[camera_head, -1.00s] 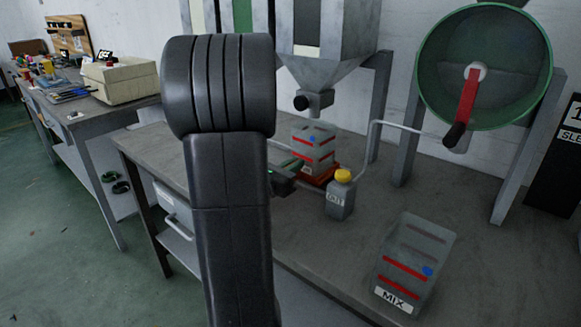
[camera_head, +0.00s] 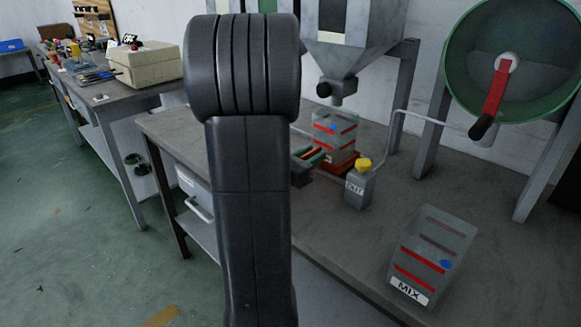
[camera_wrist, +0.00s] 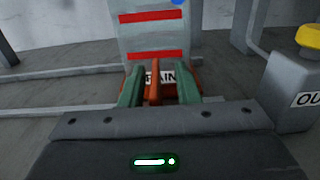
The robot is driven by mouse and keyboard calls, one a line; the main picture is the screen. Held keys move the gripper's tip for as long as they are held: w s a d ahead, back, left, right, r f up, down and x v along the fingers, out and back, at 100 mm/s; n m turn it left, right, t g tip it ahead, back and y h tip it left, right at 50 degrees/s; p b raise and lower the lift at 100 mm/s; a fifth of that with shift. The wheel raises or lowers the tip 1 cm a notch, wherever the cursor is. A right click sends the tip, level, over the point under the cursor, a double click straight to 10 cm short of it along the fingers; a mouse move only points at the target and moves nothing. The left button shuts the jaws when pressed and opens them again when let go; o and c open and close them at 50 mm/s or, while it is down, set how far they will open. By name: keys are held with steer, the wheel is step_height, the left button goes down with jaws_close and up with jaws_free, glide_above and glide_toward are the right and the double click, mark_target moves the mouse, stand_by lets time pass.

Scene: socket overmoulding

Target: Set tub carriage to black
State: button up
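The tub carriage (camera_head: 345,167) is a low orange-red base on the bench under the hopper spout. My gripper (camera_head: 308,157) is at the carriage's front. In the wrist view my gripper (camera_wrist: 158,80) has its green fingers apart, one each side of an orange handle (camera_wrist: 154,82), with visible gaps. The hopper (camera_head: 352,45) above the tub bears a black panel (camera_head: 332,14).
A "MIX" tub (camera_head: 428,258) is at the front right. A green drum (camera_head: 530,35) with a red crank (camera_head: 495,88) is at the right. The bench between them is clear.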

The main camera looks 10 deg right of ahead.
steer(key=p+v, duration=0.1)
steer(key=v, duration=1.1)
steer(key=shift+s+a, duration=0.1)
steer(key=shift+s, duration=0.05)
steer(key=shift+b+x, duration=0.6)
steer(key=shift+x, duration=6.3)
steer(key=shift+a, duration=0.15)
